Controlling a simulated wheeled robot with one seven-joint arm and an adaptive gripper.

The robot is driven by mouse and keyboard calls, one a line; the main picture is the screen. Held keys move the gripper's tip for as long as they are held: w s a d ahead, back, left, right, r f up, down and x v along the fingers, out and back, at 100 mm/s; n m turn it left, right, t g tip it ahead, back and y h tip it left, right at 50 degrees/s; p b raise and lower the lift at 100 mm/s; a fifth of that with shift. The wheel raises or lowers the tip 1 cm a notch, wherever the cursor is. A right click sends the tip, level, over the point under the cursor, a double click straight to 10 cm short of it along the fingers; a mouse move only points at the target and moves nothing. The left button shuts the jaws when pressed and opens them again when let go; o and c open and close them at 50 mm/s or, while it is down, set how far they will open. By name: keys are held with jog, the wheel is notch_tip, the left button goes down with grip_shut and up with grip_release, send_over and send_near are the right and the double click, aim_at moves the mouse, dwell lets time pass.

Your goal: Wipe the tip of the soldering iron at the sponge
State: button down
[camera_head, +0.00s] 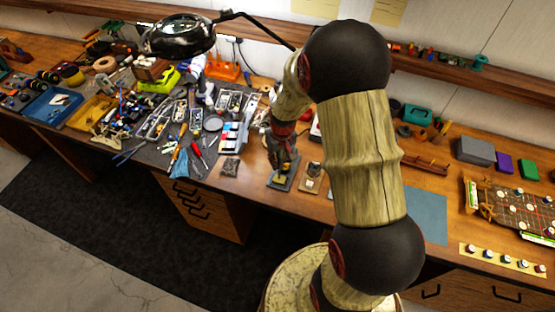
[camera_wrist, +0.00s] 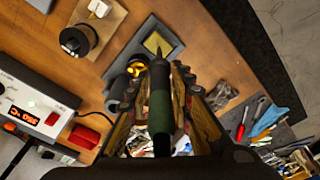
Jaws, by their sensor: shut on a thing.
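My gripper (camera_wrist: 160,92) is shut around the soldering iron (camera_wrist: 159,112), which has a dark green and black handle. In the wrist view the iron points up the picture, its front end near the yellow sponge (camera_wrist: 157,42). The sponge sits in a grey stand base (camera_wrist: 170,32). I cannot tell whether the tip touches the sponge, as the thin tip is hard to make out. In the head view my gripper (camera_head: 283,150) is above the stand (camera_head: 284,182) near the bench's front edge, partly hiding it.
A white soldering station (camera_wrist: 35,100) with a lit red display stands left in the wrist view. A dark spool (camera_wrist: 78,40) lies beyond it. Tools and a blue cloth (camera_wrist: 268,118) lie at right. A magnifier lamp (camera_head: 178,35) hangs over the crowded left bench in the head view.

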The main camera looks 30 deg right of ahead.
aim_at(282, 165)
jog(key=shift+s+d, duration=0.45)
jog(key=shift+s, duration=0.15)
dwell(0.8)
jog(key=shift+r, duration=0.1)
jog(key=shift+r+p, duration=1.7)
jog(key=shift+r, duration=1.3)
jog(key=shift+w+f, duration=0.1)
jog(key=shift+f, duration=0.1)
jog(key=shift+w+a+f+b, duration=0.3)
jog(key=shift+f+b, duration=0.15)
jog(key=shift+f, duration=0.15)
jog(key=shift+w+a+f+b, duration=0.15)
jog(key=shift+w+f+b, duration=0.15)
jog(key=shift+f+b, duration=0.25)
jog(key=shift+w+a+f+b, duration=0.25)
jog(key=shift+w+f+b, duration=0.1)
jog(key=shift+f, duration=0.3)
jog(key=shift+s+f+b, duration=0.1)
jog(key=shift+f+b, duration=0.75)
jog(key=shift+f, duration=0.2)
dwell(0.5)
